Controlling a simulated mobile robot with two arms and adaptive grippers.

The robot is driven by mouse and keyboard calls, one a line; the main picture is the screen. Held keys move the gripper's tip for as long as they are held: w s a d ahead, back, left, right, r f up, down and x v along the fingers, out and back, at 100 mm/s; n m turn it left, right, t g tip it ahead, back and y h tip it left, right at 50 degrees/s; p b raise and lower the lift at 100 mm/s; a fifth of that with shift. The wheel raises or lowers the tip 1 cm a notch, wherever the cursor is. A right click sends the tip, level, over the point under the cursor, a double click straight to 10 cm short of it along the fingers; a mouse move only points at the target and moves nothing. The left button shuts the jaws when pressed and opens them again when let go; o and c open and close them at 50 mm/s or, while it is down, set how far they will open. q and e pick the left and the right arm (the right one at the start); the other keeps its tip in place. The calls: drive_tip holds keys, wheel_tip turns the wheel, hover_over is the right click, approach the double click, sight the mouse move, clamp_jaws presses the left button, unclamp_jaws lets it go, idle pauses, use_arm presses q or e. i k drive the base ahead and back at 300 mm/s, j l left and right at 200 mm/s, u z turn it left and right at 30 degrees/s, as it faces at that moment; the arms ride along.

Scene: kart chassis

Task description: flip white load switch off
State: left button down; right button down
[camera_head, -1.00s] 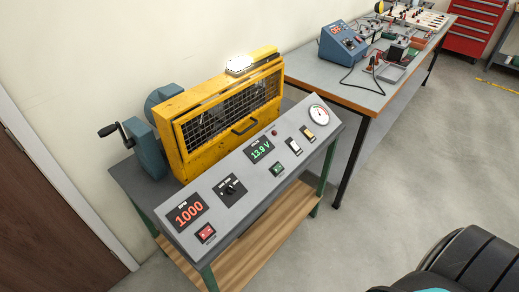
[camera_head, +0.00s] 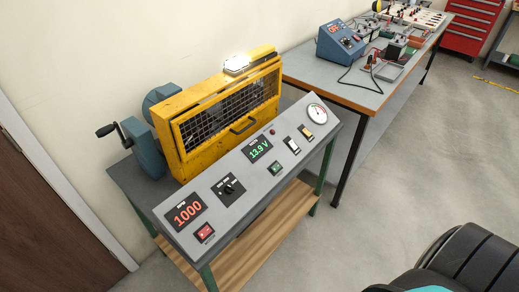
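The white load switch (camera_head: 292,145) sits on the sloped grey control panel (camera_head: 213,207), toward its right end. It is a white rocker in a dark frame; its exact position is too small to tell. A yellow switch (camera_head: 306,132) is just right of it, and a green switch (camera_head: 275,168) is lower left. The voltage display (camera_head: 259,150) reads 13.9 V, and the red display (camera_head: 185,213) reads 1000. A lit lamp (camera_head: 237,64) stands on the yellow cage. Neither of my grippers is in view.
The panel stands before a yellow mesh cage (camera_head: 215,113) with a blue crank unit (camera_head: 143,150) at its left. A red switch (camera_head: 204,233), a rotary knob (camera_head: 229,187) and a round gauge (camera_head: 317,113) are also on the panel. A workbench (camera_head: 310,68) stands behind right. Floor is open at right.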

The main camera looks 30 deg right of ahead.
sight(291, 143)
drive_tip(key=z, duration=1.25)
drive_tip(key=i+l+u, duration=0.25)
drive_tip(key=i+l, duration=0.25)
drive_tip(key=i+l+u, duration=0.15)
drive_tip(key=l, duration=0.25)
drive_tip(key=i+l+u, duration=0.1)
drive_tip(key=i+l, duration=0.2)
drive_tip(key=i+l+u, duration=0.15)
drive_tip(key=l, duration=0.25)
drive_tip(key=i+l+u, duration=0.1)
drive_tip(key=i+l, duration=0.15)
drive_tip(key=l, duration=0.15)
